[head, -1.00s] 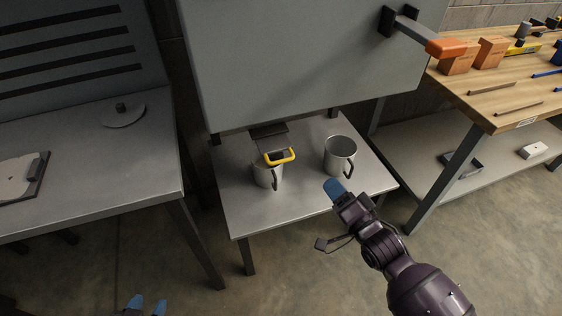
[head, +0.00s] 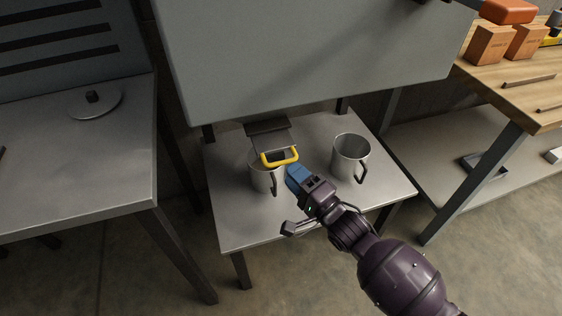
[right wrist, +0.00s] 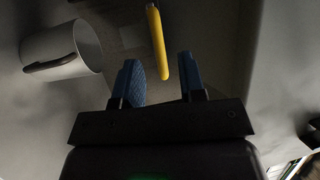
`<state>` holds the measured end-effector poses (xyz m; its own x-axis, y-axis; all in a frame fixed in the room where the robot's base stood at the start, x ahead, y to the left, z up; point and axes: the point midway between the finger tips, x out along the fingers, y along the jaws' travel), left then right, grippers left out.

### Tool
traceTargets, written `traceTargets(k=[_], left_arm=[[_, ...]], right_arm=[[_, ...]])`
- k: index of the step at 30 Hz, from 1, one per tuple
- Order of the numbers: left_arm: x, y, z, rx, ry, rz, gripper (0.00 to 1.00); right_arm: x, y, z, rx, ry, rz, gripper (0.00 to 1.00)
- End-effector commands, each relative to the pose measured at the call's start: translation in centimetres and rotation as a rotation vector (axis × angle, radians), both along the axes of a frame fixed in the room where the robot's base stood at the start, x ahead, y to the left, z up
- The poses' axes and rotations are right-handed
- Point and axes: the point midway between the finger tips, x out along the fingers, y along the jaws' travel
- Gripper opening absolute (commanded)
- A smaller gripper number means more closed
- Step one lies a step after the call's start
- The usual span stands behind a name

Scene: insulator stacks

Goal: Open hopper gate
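The hopper is a large grey box (head: 310,60) above a small metal table. Its gate is a dark plate (head: 267,126) low at the front with a yellow handle (head: 280,157). The handle hangs over the left metal mug (head: 262,180). My right gripper (head: 296,174) is just right of the handle in the head view. In the right wrist view its blue fingers (right wrist: 162,80) are apart and empty, and the yellow handle (right wrist: 157,42) is ahead, between their lines. I cannot tell whether a finger touches it. My left gripper is out of the head view.
A second metal mug (head: 350,157) stands on the small table (head: 235,215), right of my right gripper. A grey workbench (head: 70,180) is at left. A wooden bench (head: 520,90) with boxes is at right.

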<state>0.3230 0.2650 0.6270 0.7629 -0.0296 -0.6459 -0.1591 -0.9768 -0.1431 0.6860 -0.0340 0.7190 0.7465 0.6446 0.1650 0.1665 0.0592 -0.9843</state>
Motion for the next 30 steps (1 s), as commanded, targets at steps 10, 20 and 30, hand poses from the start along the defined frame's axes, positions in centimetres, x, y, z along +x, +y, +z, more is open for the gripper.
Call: traceTargets(k=[10, 20, 30], left_arm=[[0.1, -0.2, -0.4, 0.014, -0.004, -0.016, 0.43], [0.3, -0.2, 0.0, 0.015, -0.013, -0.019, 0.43], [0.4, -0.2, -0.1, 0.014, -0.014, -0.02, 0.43]], right_arm=[[3.3, 2.8, 0.5, -0.001, 0.002, 0.0, 0.37], [3.8, 3.3, 0.8, -0.001, 0.0, 0.0, 0.37], [3.8, 3.3, 0.8, -0.001, 0.0, 0.0, 0.01]])
